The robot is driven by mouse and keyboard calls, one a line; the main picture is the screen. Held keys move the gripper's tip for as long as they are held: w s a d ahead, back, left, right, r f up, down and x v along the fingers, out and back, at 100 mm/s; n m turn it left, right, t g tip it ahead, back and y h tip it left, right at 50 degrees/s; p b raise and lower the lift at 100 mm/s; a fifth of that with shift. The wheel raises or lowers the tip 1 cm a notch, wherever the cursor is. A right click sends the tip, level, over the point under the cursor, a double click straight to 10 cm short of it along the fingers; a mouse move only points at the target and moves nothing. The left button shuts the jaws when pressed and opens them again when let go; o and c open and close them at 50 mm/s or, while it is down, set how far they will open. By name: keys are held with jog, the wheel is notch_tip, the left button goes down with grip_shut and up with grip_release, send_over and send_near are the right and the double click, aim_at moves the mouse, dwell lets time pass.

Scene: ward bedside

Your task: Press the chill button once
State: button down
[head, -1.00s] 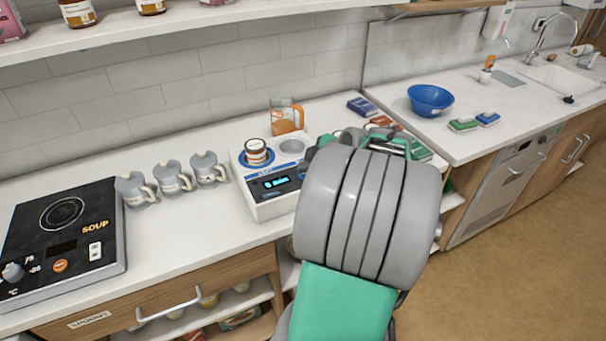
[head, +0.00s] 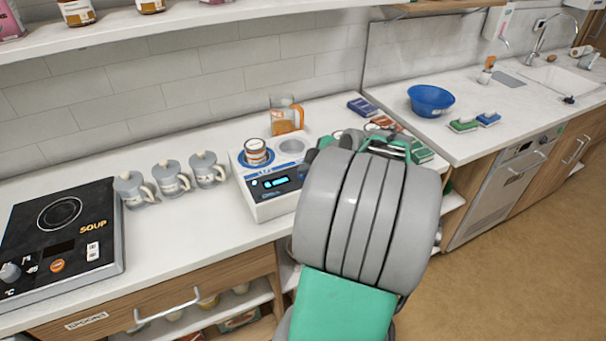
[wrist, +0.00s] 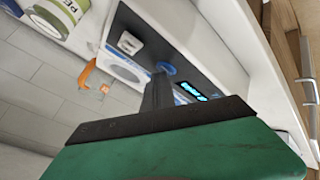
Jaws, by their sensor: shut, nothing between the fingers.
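The white appliance (head: 270,211) stands on the counter with a dark front panel, two round wells on top and a lit cyan display (head: 276,182). In the wrist view the panel shows a white button (wrist: 130,42), a round blue button (wrist: 166,68) and the lit display (wrist: 193,91). I cannot read which button is chill. My gripper (wrist: 160,80) is shut and empty, its tips over the panel beside the blue button. I cannot tell if they touch it. In the head view my arm hides the fingertips.
A labelled jar (head: 256,151) sits on the left well. Several lidded grey mugs (head: 171,180) and a black hob (head: 59,230) are to the left. A blue bowl (head: 430,99) is at the right.

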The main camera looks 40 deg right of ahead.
jog(key=shift+r, duration=0.8)
jog(key=shift+r+p, duration=0.1)
jog(key=shift+p, duration=0.2)
jog(key=shift+r+p, duration=1.1)
jog(key=shift+r, duration=1.35)
